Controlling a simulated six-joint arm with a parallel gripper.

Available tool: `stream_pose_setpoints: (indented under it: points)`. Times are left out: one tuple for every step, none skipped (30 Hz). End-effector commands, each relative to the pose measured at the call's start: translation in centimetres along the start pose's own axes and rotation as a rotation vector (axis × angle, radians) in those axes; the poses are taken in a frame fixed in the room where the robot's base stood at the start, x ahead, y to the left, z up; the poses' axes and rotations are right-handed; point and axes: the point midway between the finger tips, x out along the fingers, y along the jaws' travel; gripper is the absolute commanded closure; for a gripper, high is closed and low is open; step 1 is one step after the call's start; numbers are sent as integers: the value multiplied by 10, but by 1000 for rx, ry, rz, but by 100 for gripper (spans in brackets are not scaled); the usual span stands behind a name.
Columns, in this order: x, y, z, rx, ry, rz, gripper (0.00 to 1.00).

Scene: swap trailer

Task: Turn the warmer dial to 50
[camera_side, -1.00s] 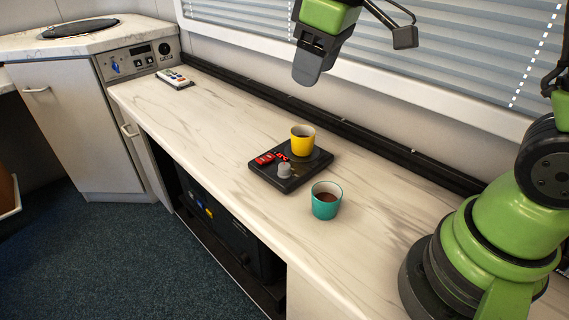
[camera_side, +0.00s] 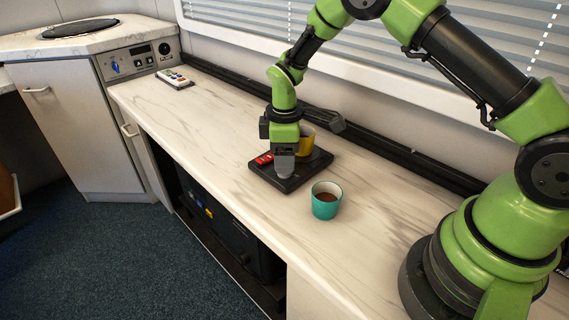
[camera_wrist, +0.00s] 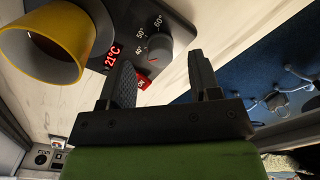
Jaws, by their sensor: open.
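The black cup warmer (camera_side: 310,168) lies on the counter, and it also shows in the wrist view (camera_wrist: 105,12). Its grey dial (camera_wrist: 160,46) shows in the wrist view beside the marks 40° and 50°, with another mark above. The red display (camera_wrist: 112,54) reads 21°C. My gripper (camera_side: 284,166) is low over the warmer's front and hides the dial in the side view. In the wrist view my gripper (camera_wrist: 163,72) is open, with the dial ahead of the gap between its fingers. I cannot tell whether they touch it.
A yellow cup (camera_side: 306,145) stands on the warmer close behind my gripper; it also shows in the wrist view (camera_wrist: 45,60). A teal cup (camera_side: 326,201) of dark drink stands just right of the warmer. The counter between is clear.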

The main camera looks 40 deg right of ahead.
Motion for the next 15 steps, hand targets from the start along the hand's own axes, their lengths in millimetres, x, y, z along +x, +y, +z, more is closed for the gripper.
stream_pose_setpoints:
  points:
    - [8, 0, 0, 1, -2, -2, 43]
    - [12, 0, 0, 0, -2, -1, 43]
    - [16, 0, 0, 0, -1, -1, 43]
    - [19, 0, 0, 0, -1, -1, 43]
    - [22, 0, 0, 0, -1, 0, 43]
    - [24, 0, 0, 0, 0, 1, 43]
    - [25, 0, 0, 0, 1, 1, 43]
    - [26, 0, 0, 0, 1, 1, 43]
    - [27, 0, 0, 1, 1, 1, 43]
    - [27, 0, 0, 1, 1, 1, 43]
    - [28, 0, 0, 1, 1, 1, 43]
    - [28, 0, 0, 1, 1, 1, 43]
    - [27, 0, 0, 1, 1, 1, 43]
    - [27, 0, 0, 1, 1, 1, 43]
    - [27, 0, 0, 1, 1, 1, 43]
